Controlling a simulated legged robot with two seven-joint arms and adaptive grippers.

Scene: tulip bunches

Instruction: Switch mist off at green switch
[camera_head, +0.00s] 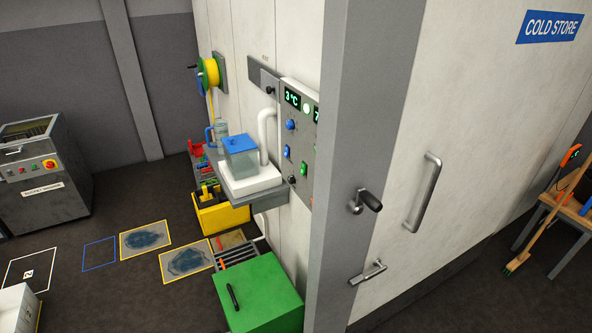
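A grey control panel (298,140) is mounted on the pale wall beside the grey door post. The small green switch (303,170) is low on its right part, seen at a steep angle; its set position is too small to tell. A blue switch (286,151) is left of it, and a blue knob (290,124) is above. A clear tank with a blue lid (239,143) stands on a white base (250,183) on a shelf left of the panel. Neither of my grippers is in view.
The grey door post (355,150) juts out in front of the panel. The cold store door (480,130) has a long handle (423,192). A green box (258,295) stands on the floor below the shelf. The dark floor (130,290) at left has marked mats.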

